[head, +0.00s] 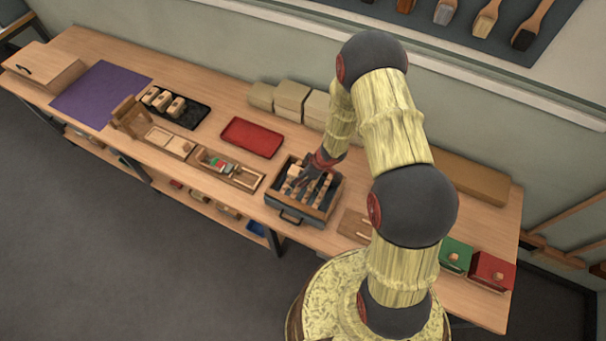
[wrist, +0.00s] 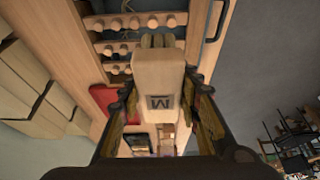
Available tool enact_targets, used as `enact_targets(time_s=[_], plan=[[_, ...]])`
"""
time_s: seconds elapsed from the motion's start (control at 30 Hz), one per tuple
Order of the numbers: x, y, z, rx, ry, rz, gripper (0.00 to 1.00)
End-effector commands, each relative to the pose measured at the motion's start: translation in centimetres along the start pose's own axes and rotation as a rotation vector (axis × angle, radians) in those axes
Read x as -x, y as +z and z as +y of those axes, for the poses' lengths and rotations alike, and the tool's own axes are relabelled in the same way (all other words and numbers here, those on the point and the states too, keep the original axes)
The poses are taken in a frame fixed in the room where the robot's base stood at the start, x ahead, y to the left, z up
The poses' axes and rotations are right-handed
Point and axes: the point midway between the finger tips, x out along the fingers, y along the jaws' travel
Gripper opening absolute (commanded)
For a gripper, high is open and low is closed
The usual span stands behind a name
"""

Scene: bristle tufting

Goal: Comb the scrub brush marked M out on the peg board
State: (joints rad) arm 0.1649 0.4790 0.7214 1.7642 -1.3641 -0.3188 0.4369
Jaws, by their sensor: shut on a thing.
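The scrub brush marked M (wrist: 158,75) is a pale wooden block with a dark M on its face. In the wrist view it sits between both fingers of my gripper (wrist: 160,105), which is shut on it. Its short tan bristles (wrist: 158,41) point toward the peg board (wrist: 140,22), which has rows of light round wooden pegs. In the head view the peg board (head: 321,190) lies in a dark grey tray-like box with a handle. My gripper (head: 308,173) is over its left part, with the brush's pale block (head: 294,171) showing beside it. I cannot tell whether bristles touch pegs.
A red tray (head: 252,120) lies left of the peg board, and a black tray (head: 203,121) with several blocks is further left. A divided wooden box (head: 245,183) stands nearby. Beige blocks (head: 292,96) line the wall. Green (head: 456,254) and red (head: 492,271) boxes stand right.

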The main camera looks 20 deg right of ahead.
Motion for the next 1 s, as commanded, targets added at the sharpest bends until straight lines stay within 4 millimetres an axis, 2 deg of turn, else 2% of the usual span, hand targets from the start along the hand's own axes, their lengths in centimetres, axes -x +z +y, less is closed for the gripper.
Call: enact_targets(time_s=[0.53, 1.0], plan=[[-5.5, 2.3, -0.1, 0.0, 0.0, 0.0, 0.13], [-5.8, 2.4, 0.0, 0.0, 0.0, 0.0, 0.13]])
